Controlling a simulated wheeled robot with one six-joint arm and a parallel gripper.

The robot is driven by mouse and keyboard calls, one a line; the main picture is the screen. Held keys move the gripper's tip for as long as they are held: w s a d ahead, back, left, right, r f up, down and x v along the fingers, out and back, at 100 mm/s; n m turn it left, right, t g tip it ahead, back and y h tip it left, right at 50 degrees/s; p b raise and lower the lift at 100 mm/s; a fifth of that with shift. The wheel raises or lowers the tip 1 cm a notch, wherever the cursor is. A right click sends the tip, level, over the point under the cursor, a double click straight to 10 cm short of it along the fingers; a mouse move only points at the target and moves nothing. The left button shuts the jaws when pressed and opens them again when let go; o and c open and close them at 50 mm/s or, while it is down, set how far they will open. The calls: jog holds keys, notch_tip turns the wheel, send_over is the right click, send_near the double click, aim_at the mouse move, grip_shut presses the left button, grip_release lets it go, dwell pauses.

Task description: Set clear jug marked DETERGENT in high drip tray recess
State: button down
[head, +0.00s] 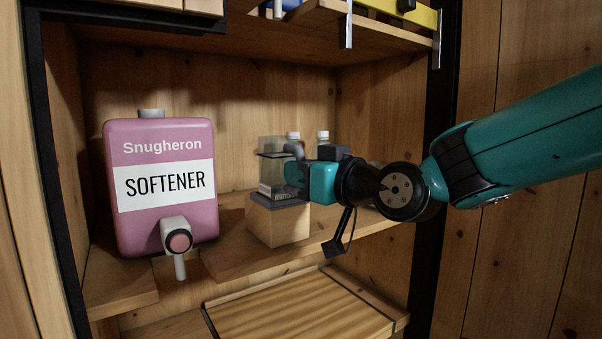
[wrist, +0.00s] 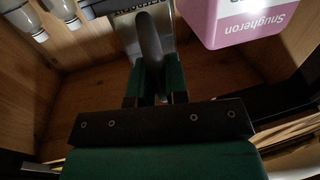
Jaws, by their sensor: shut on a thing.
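The clear jug (head: 271,152) stands upright in the middle of the cupboard, with a small printed label low on its side that is too small to read. My gripper (head: 293,173) comes from the right and is shut on the jug's grey handle, which shows between the dark green fingers in the wrist view (wrist: 150,45). The high drip tray (head: 281,202) is a dark tray on a pale wooden block (head: 278,226), directly under the jug. The jug's base is at the tray's level; I cannot tell whether it rests in the recess or hovers just above.
A pink SOFTENER dispenser (head: 160,222) with a front tap stands left on the shelf. White-capped bottles (head: 322,137) stand behind the jug. An upper shelf (head: 260,48) overhangs, holding a yellow bar (head: 425,17). A wooden board (head: 300,305) lies lower in front.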

jog(key=c, duration=1)
grip_release()
jog(key=shift+f, duration=0.1)
jog(key=shift+c, duration=0.2)
jog(key=b+v, duration=0.5)
jog(key=v, duration=1.2)
jog(key=s+d+f+m+g+h+p, duration=0.2)
jog(key=s+f+g+h+p, duration=0.4)
jog(key=s+f+g, duration=0.6)
jog(key=s+d+f+h, duration=0.1)
jog(key=s+f+h, duration=0.1)
jog(key=s+f, duration=0.1)
jog(key=shift+s+f+g+h, duration=0.3)
jog(key=shift+s+g, duration=0.1)
jog(key=shift+s, duration=0.15)
